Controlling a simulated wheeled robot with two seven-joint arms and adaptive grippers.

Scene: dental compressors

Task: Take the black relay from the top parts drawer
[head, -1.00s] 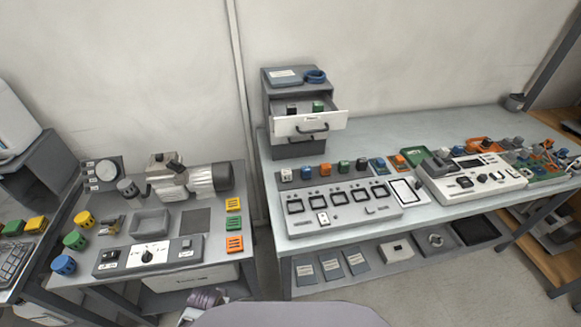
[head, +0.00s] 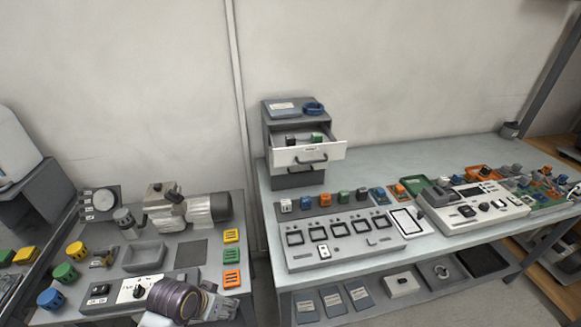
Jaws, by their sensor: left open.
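The top parts drawer (head: 310,155) is pulled open from the grey cabinet (head: 297,120) on the back of the right bench. The small black relay (head: 291,140) sits inside it at the left, its lower part hidden by the drawer front. A green relay (head: 317,138) is to its right, apart from it. My left gripper (head: 222,308) is low in the picture, in front of the left table, well below and left of the drawer. It is open and holds nothing that I can see. My right gripper is not in view.
A row of coloured relays (head: 343,198) and a grey test panel (head: 345,238) stand on the bench in front of the cabinet. A white console (head: 470,205) is farther right. A pump (head: 185,208) stands on the left table. The space before the drawer is clear.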

